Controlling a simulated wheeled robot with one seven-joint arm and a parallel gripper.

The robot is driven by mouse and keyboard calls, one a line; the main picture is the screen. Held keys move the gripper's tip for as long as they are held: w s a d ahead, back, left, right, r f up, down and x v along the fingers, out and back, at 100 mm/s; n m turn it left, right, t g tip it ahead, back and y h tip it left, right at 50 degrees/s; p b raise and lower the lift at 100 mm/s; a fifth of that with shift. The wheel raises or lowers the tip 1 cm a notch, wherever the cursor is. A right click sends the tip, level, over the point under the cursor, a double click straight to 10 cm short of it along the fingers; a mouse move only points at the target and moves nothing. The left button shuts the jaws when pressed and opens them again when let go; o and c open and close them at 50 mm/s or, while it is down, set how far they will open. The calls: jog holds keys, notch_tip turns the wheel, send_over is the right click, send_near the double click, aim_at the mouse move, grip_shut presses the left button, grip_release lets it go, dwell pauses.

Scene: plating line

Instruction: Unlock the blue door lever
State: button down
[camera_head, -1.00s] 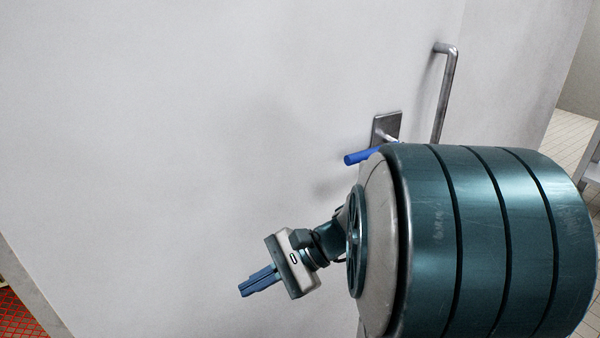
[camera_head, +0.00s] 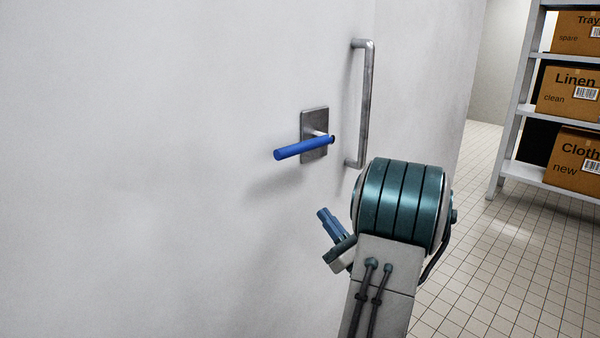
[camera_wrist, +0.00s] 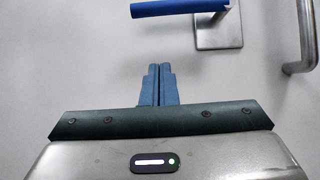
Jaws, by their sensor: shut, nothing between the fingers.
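The blue door lever (camera_head: 300,149) sticks out from a grey metal plate (camera_head: 309,115) on the white door. It points left and tilts slightly down toward its free end. My gripper (camera_head: 323,213) is below the lever, apart from it, with its blue fingers together and empty. In the wrist view the lever (camera_wrist: 178,7) crosses the top edge, ahead of the shut fingertips (camera_wrist: 159,68), and its plate (camera_wrist: 220,30) is at the upper right. Clear space shows between fingertips and lever.
A vertical metal pull handle (camera_head: 367,105) stands right of the lever; it also shows at the right in the wrist view (camera_wrist: 306,40). A shelf (camera_head: 518,110) with cardboard boxes (camera_head: 570,90) stands at the far right. The tiled floor (camera_head: 470,260) is open there.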

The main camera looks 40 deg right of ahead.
jog(key=s+r+x, duration=0.1)
jog(key=r+x, duration=0.1)
jog(key=x, duration=1.1)
jog(key=shift+s+p, duration=0.3)
jog(key=shift+r, duration=0.1)
jog(key=shift+r, duration=0.15)
jog(key=d+r+p, duration=0.3)
jog(key=r+p, duration=0.4)
jog(key=r, duration=0.5)
jog(key=shift+r+p, duration=0.4)
